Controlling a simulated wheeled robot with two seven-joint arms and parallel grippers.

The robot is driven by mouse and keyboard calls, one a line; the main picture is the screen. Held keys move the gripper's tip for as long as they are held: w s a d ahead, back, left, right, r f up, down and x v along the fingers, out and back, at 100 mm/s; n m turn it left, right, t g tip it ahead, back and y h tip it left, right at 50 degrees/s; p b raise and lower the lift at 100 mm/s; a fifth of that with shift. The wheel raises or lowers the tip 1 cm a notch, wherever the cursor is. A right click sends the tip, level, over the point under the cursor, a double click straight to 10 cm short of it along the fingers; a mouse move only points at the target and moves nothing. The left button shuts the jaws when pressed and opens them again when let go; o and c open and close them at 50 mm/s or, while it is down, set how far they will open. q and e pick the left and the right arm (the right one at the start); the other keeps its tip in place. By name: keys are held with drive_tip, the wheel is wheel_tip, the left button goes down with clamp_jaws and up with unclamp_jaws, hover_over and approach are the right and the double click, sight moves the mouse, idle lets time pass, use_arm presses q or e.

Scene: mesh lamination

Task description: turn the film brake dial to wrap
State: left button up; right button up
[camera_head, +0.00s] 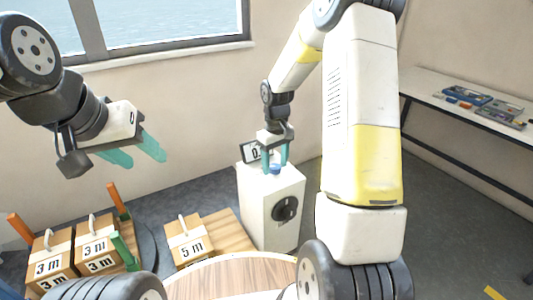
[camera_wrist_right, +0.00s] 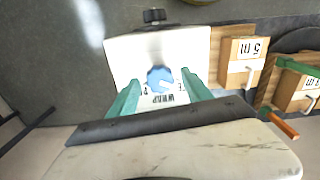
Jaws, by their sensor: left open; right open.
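A white cabinet (camera_head: 257,205) stands in the middle of the head view, with a small blue dial (camera_head: 275,170) on its top. In the right wrist view, the blue dial (camera_wrist_right: 160,78) has printed labels beside it, and one reads "WRAP". A light mark shows on the dial; its exact setting is unclear. My right gripper (camera_head: 276,163) points down over the dial, open, with one teal finger on each side; contact is not clear. The fingers also flank the dial in the right wrist view (camera_wrist_right: 161,79). My left gripper (camera_head: 148,152) is open and empty at the left, above the floor.
A block marked "5 m" (camera_head: 190,240) and several "3 m" blocks (camera_head: 96,245) lie to the left. A shelf (camera_head: 420,88) runs along the right wall.

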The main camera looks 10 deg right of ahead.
drive_tip(key=shift+c, duration=0.5)
clamp_jaws()
drive_tip(key=shift+m, duration=0.4)
drive_tip(key=m, duration=0.5)
drive_tip(key=shift+m, duration=0.3)
drive_tip(key=m, duration=0.5)
drive_tip(key=shift+m, duration=0.3)
drive_tip(key=shift+o, duration=0.5)
unclamp_jaws()
